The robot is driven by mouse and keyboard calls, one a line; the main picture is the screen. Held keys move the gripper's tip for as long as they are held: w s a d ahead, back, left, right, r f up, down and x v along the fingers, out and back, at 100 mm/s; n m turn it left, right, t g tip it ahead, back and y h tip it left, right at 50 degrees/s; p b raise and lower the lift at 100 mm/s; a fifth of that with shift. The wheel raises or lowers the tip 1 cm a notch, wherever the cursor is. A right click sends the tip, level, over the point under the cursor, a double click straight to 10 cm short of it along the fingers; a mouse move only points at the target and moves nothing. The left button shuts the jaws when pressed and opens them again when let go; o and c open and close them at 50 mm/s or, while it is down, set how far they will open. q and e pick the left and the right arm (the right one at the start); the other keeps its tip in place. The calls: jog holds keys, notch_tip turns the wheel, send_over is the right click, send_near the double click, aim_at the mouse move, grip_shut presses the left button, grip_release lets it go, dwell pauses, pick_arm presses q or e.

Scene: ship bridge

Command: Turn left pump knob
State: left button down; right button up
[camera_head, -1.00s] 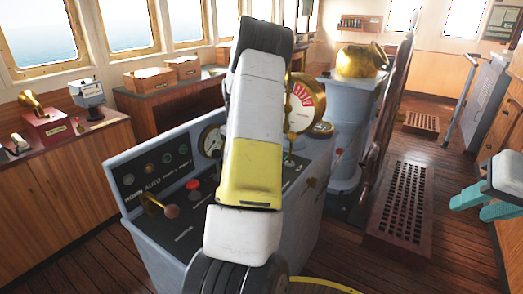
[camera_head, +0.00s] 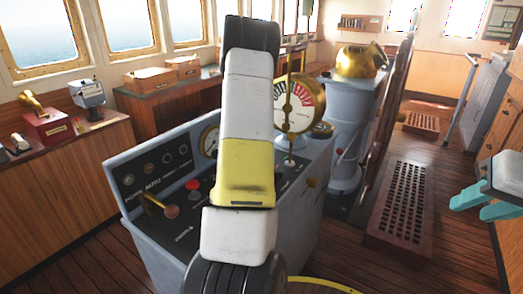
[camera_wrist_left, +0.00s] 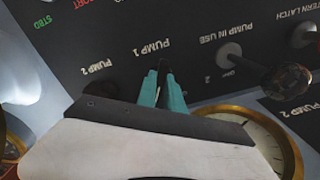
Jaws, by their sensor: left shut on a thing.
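In the left wrist view, my left gripper (camera_wrist_left: 162,88) has its teal fingers shut on the left pump knob, below the upside-down "PUMP 1" lettering. The knob is mostly hidden by the fingers, so its angle cannot be told. Another knob (camera_wrist_left: 100,88) shows by the "PUMP 2" label, partly behind my gripper. In the head view my left arm stands in front of the console (camera_head: 150,210) and hides this gripper and the pump knobs. My right gripper (camera_head: 476,204) is at the right edge, open and empty, away from the console.
A "PUMP IN USE" knob (camera_wrist_left: 230,54) and a dark-ended lever (camera_wrist_left: 285,82) are close to the right of my left fingers in the wrist view. A brass gauge (camera_head: 299,103) stands behind the arm. A wooden grating (camera_head: 402,205) lies on the floor at right.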

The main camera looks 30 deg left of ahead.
pick_arm(q)
jog(key=c, duration=1.5)
grip_release()
jog(key=shift+o, duration=0.2)
jog(key=shift+r, duration=0.1)
notch_tip(320, 180, up, 8)
jog(key=shift+f, duration=0.15)
